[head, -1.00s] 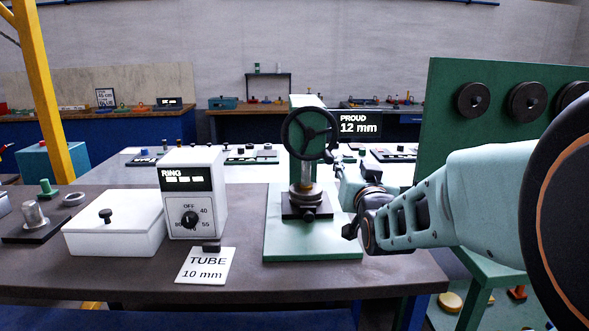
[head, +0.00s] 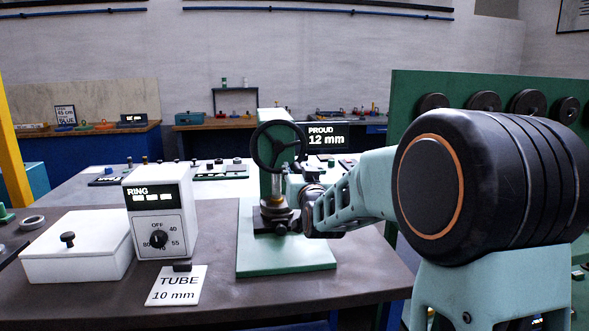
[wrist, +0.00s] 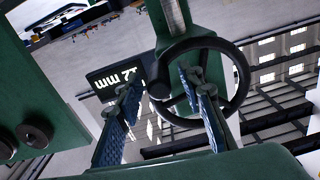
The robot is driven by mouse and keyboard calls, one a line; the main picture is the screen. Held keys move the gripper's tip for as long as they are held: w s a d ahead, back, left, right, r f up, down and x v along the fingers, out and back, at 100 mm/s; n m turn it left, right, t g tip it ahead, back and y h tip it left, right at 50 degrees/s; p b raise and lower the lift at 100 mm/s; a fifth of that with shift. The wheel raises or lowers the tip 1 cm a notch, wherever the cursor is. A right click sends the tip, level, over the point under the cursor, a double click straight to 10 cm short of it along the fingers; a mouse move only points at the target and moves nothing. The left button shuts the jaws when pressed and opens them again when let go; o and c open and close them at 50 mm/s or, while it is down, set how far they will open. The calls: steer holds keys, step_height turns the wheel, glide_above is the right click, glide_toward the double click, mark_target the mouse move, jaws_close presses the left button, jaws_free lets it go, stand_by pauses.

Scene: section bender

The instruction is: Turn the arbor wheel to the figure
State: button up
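The arbor wheel (head: 278,146) is a black three-spoked handwheel on the green press. In the wrist view, the wheel (wrist: 238,88) has a dark knob (wrist: 159,89) on its left side. My gripper (wrist: 162,88) is open, with blue-padded fingers to either side of the knob in the picture; I cannot tell whether they touch it. In the head view my gripper (head: 296,186) is at the wheel's lower right, partly hidden by my arm. The display (head: 327,136) reads PROUD 12 mm. A card (head: 177,286) reads TUBE 10 mm.
A white RING box (head: 160,218) with a dial stands left of the press's green base (head: 285,262). A lidded white box (head: 77,250) is further left. A green panel (head: 440,84) with black discs rises at the right. The front bench has free room at right.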

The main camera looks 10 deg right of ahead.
steer(key=shift+w, duration=0.55)
jaws_close()
